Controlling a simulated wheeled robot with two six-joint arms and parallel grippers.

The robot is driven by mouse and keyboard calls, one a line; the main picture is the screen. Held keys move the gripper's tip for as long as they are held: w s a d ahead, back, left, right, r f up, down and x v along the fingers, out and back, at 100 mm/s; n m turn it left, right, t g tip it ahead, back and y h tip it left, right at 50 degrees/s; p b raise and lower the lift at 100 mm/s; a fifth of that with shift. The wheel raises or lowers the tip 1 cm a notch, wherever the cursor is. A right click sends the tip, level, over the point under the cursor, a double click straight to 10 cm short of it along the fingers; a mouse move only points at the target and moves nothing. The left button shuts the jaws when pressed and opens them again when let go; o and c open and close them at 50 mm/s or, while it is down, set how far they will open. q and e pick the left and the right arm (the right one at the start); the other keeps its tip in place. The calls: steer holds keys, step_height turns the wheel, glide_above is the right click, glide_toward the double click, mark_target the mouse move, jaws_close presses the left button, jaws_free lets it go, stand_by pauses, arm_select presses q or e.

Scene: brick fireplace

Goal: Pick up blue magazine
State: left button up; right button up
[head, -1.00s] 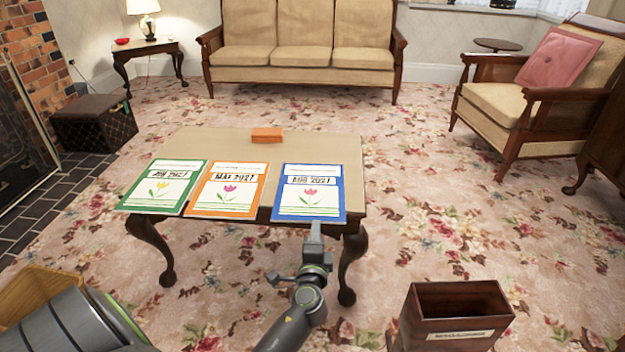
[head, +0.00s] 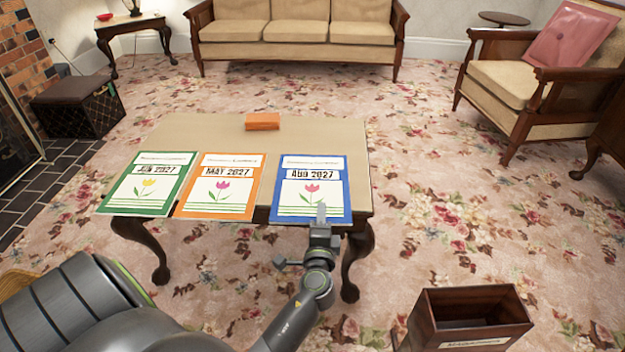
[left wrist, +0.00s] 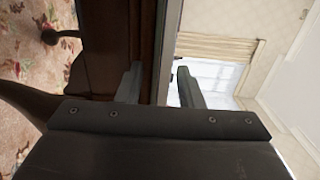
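The blue magazine (head: 311,190), marked AUG 2027 with a red tulip, lies flat at the right of the row on the low table (head: 345,150). Its near edge reaches the table's front edge. My left gripper (head: 321,213) is at that near edge, with one finger showing over the magazine's lower border. In the left wrist view the gripper (left wrist: 160,88) has its fingers apart, with a thin edge running between them; I cannot tell whether they touch it. My right gripper is not in view.
A green magazine (head: 148,183) and an orange magazine (head: 218,185) lie to the left. An orange block (head: 262,121) sits behind them. A dark wooden magazine box (head: 465,318) stands on the floor at the lower right. Carpet right of the table is clear.

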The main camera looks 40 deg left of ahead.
arm_select(q)
steer(key=shift+s+d+r, duration=0.15)
steer(key=shift+c, duration=0.6)
jaws_close()
steer(key=shift+r, duration=0.1)
